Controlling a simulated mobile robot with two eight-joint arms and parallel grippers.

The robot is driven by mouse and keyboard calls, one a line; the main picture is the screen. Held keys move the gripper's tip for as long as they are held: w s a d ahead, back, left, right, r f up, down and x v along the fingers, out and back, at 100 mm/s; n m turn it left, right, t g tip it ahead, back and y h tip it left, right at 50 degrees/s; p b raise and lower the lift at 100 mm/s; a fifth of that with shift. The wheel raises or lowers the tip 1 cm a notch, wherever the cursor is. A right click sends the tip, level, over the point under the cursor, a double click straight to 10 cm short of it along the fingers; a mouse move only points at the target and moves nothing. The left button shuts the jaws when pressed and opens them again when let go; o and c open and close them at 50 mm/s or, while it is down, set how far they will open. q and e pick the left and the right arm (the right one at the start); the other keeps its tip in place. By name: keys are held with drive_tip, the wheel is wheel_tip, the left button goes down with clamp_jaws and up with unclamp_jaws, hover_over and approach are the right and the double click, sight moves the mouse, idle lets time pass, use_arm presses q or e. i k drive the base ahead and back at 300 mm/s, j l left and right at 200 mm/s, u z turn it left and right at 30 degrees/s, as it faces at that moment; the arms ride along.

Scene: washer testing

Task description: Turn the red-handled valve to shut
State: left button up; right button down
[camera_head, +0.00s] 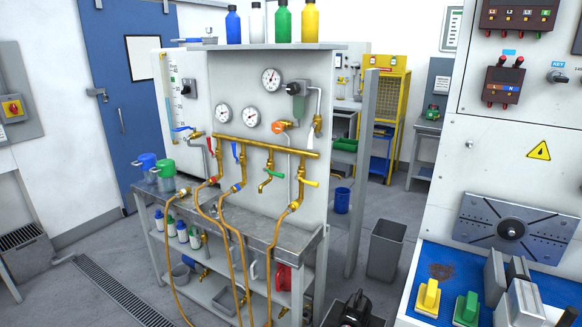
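A small red valve handle (211,147) stands roughly upright at the left end of the brass manifold (262,146) on the grey test panel. A hose hangs from the brass fitting below it. To its right on the same manifold are a blue handle (235,151), a green handle (272,161) and a yellow handle (307,182). The red handle is small, and its exact angle is hard to tell.
The bench (262,231) under the panel carries blue-lidded and green-lidded jars (165,170) at its left. A black object (354,310) is cut off at the bottom edge. A grey bin (386,250) and a blue worktop (432,258) are right.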

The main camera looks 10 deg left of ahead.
sight(209, 143)
drive_tip(key=i+j+u, duration=0.1)
drive_tip(key=j, duration=0.35)
drive_tip(key=i+j, duration=0.25)
drive_tip(key=j, duration=0.15)
drive_tip(key=i+j+u, duration=0.15)
drive_tip(key=j, duration=0.3)
drive_tip(key=i+j, duration=0.2)
drive_tip(key=j, duration=0.2)
drive_tip(key=i+j+u, duration=0.15)
drive_tip(key=j, duration=0.3)
drive_tip(key=i+u, duration=0.35)
drive_tip(key=i, duration=0.95)
